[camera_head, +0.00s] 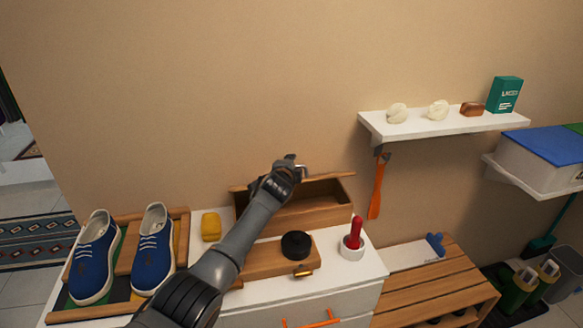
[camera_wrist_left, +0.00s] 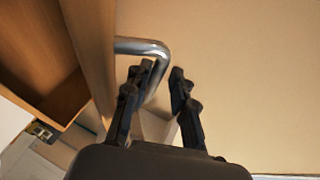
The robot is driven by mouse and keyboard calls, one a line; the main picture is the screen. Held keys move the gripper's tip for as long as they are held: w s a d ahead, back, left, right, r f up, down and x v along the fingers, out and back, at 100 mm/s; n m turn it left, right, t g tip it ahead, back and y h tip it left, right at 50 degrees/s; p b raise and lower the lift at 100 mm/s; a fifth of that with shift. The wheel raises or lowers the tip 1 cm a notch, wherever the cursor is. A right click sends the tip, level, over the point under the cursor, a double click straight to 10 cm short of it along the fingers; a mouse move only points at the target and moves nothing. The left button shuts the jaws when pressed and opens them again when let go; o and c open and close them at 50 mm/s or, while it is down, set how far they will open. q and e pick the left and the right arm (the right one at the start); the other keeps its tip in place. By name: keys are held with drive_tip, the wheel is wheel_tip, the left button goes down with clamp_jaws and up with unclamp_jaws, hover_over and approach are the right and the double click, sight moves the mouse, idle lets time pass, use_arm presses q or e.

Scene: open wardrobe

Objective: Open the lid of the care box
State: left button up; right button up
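The wooden care box (camera_head: 318,214) stands on the white cabinet against the wall, and its hollow inside shows in the head view. In the left wrist view its wooden panel (camera_wrist_left: 94,55) runs steeply, with a bent metal handle (camera_wrist_left: 143,46) sticking out from it. My left gripper (camera_head: 287,171) is at the upper edge of the box. In the left wrist view the two fingers (camera_wrist_left: 157,92) are spread apart, with the handle close by the left finger. Whether they touch is unclear. My arm hides part of the box. My right gripper is not in view.
A black round tin (camera_head: 296,245) sits on a wooden piece in front of the box. A red-handled item in a white cup (camera_head: 353,243) stands right, a yellow block (camera_head: 211,226) left. Blue shoes (camera_head: 152,249) stand farther left. A wall shelf (camera_head: 440,124) is at right.

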use_arm(q)
drive_tip(key=shift+f, duration=0.2)
drive_tip(key=shift+s, duration=0.2)
drive_tip(key=v, duration=1.1)
drive_tip(key=shift+s+r, duration=0.2)
drive_tip(key=shift+s, duration=0.15)
